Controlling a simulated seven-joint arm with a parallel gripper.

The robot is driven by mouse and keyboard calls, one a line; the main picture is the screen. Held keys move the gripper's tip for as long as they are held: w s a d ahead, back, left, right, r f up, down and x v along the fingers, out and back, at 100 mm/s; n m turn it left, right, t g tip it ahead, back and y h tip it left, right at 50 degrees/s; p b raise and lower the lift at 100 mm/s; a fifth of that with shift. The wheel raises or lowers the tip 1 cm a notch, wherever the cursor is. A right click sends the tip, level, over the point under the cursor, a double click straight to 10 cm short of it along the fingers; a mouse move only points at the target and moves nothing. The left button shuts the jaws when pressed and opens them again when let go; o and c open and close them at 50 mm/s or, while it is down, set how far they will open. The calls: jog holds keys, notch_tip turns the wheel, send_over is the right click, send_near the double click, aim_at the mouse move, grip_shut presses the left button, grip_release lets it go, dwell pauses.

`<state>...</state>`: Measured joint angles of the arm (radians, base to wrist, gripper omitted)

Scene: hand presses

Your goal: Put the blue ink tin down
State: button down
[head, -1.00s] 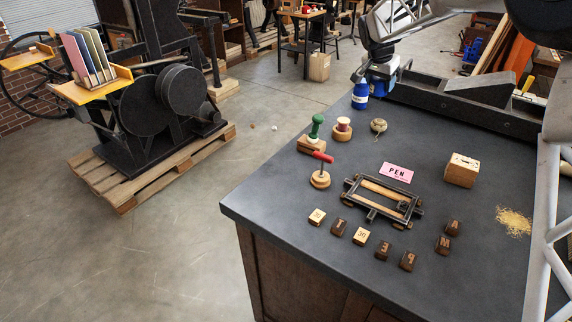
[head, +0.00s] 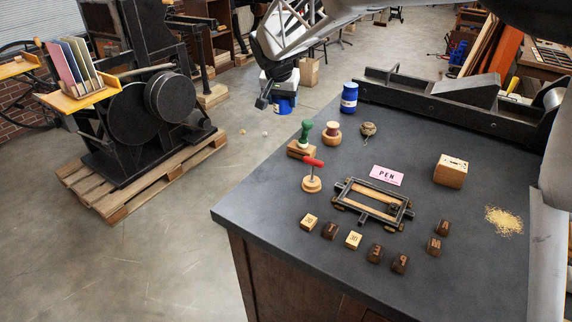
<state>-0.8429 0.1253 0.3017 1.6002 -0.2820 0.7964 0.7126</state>
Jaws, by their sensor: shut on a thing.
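My gripper (head: 264,101) is at the upper middle of the head view, shut on a blue tin (head: 284,104) with a pale band. The held tin appears against the floor, just left of the bench's far left edge; its height and whether it is over the bench cannot be told. A second blue tin (head: 349,98) with a pale label stands upright on the dark bench top (head: 285,222), near its back left edge, apart from my gripper. The arm partly hides the held tin's top.
A metal frame (head: 373,203), a pink card (head: 387,175), letter blocks and a wooden box (head: 450,171) fill the middle. The front left bench is clear.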

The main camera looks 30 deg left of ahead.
jog(key=shift+s+a, duration=0.35)
jog(key=shift+s, duration=0.25)
jog(key=shift+s+a, duration=0.3)
jog(key=shift+s, duration=0.3)
notch_tip(320, 180, down, 13)
jog(key=shift+r, duration=0.2)
jog(key=shift+w, duration=0.1)
jog(key=shift+f, duration=2)
jog(key=shift+f, duration=2)
jog(key=shift+f, duration=0.1)
jog(key=shift+c, duration=1.6)
grip_release()
